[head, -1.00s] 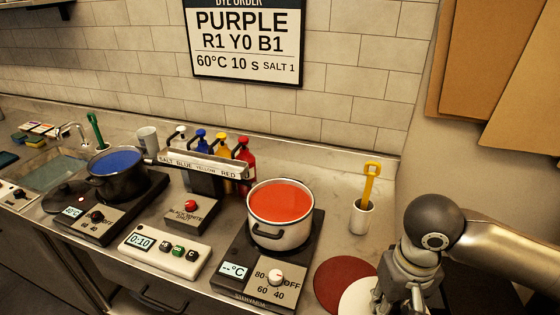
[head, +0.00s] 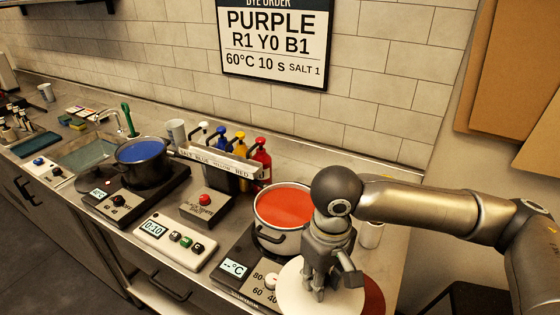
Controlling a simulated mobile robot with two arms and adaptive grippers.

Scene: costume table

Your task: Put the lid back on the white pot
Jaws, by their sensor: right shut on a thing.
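The white pot (head: 276,243), full of red liquid (head: 280,205), stands uncovered on the right hot plate (head: 232,283). My right gripper (head: 318,287) is shut on the white lid (head: 292,290), a pale round disc. The lid is in front of the pot, to its lower right in the picture, and covers part of the hot plate and its knob area. It appears lifted, but its height is hard to judge. My right wrist hides the pot's right side. My left gripper is not in view.
A dark red round mat (head: 374,294) lies to the right of the lid. A white cup (head: 370,236) stands behind my arm. A black pot with blue liquid (head: 140,150) sits on the left hot plate. Dye bottles (head: 261,158) stand behind, and a timer box (head: 175,243) lies left of the white pot.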

